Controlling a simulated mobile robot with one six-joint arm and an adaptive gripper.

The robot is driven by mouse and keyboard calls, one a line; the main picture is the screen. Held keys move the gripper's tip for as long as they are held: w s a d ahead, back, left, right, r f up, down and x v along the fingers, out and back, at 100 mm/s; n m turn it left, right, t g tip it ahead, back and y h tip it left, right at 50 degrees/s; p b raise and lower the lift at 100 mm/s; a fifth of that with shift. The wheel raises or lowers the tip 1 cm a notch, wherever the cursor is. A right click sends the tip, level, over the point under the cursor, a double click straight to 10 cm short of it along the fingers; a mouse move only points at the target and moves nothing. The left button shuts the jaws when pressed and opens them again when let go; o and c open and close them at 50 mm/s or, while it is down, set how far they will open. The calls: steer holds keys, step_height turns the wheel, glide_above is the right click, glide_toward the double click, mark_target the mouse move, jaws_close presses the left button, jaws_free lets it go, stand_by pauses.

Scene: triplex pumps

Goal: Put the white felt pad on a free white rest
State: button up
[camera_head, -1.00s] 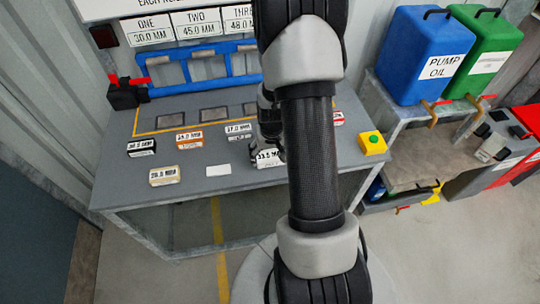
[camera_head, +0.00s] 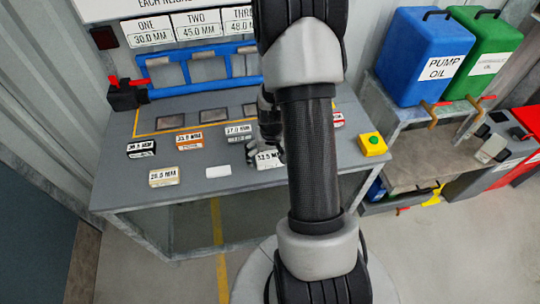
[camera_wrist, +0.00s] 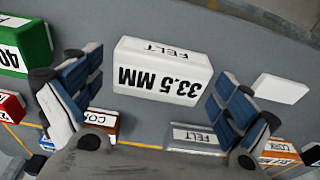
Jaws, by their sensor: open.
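The white felt pad (camera_wrist: 162,72), labelled FELT and 33.5 MM, lies on the grey bench top. In the head view the pad (camera_head: 268,159) is at the bench front, partly behind my arm. My gripper (camera_wrist: 158,90) is open, with one blue-padded finger at each side of the pad. It looks apart from the pad on both sides. In the head view my gripper (camera_head: 270,138) is mostly hidden by my arm. A plain low white piece (camera_head: 218,171), perhaps a white rest, lies left of the pad with nothing on it. It also shows in the wrist view (camera_wrist: 282,88).
A blue rack (camera_head: 200,69) stands behind. A yellow box with a green button (camera_head: 373,143) is at the right bench edge.

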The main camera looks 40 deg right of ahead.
mark_target(271, 160)
steer(key=a+r+n+p, duration=0.1)
steer(key=a+r+p, duration=0.15)
steer(key=r, duration=0.75)
steer(key=a+r+n+p, duration=0.1)
steer(key=a+r, duration=0.3)
steer(key=r, duration=0.6)
steer(key=s+a+r+n+t+y, duration=0.1)
steer(key=s+a+r+n+t, duration=0.2)
steer(key=s+a+r, duration=1)
steer(key=s+a+n, duration=0.1)
steer(key=a, duration=0.3)
steer(key=shift+s+r, duration=0.4)
